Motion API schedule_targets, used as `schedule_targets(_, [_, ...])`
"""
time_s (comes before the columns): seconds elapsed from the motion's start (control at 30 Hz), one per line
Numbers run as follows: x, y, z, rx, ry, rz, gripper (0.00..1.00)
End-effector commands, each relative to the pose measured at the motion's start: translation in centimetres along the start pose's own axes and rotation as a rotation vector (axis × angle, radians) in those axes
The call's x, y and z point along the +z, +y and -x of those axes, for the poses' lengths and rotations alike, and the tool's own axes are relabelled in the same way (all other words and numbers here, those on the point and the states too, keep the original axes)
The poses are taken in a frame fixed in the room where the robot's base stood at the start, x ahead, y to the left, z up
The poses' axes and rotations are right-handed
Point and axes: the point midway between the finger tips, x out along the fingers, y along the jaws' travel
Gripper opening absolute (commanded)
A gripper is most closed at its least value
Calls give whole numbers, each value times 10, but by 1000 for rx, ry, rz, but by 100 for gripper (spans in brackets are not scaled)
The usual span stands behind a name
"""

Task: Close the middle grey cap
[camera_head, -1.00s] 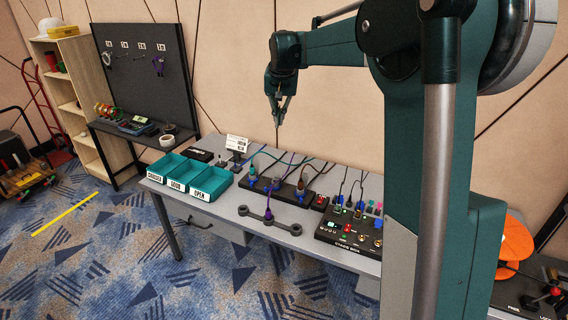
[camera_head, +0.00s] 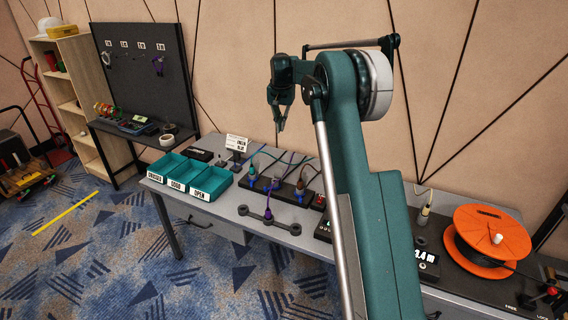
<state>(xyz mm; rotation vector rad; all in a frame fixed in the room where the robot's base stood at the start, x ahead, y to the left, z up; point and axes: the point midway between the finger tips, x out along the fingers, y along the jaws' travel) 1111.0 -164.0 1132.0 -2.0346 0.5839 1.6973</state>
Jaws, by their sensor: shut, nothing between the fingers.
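My gripper (camera_head: 281,126) points down in the air above the back of the grey table (camera_head: 222,221), in front of the wall. It is shut and empty, apart from everything on the table. I cannot make out the middle grey cap for certain. A dark grey bar (camera_head: 282,224) with round ends lies near the table's front edge, with a purple connector (camera_head: 268,214) at its middle. Behind it stands a black connector strip (camera_head: 285,188) with several cabled plugs. My arm hides most of the stage box (camera_head: 322,232), so any caps on it are hidden.
Teal bins (camera_head: 209,184) with labels stand on the left of the table. A small sign (camera_head: 236,143) stands behind them. An orange cable reel (camera_head: 486,240) is on the right. A black pegboard (camera_head: 145,80) and a shelf unit stand at the far left.

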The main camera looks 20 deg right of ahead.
Motion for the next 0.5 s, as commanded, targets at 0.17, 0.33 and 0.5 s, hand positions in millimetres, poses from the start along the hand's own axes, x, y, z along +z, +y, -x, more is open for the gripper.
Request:
schedule_targets(0.17, [-21,-2,-33,12,-19,-30,0])
schedule_targets(0.33, [-38,-1,-65,24,-35,-59,0])
schedule_targets(0.5, [-53,0,-98,36,-53,-87,0])
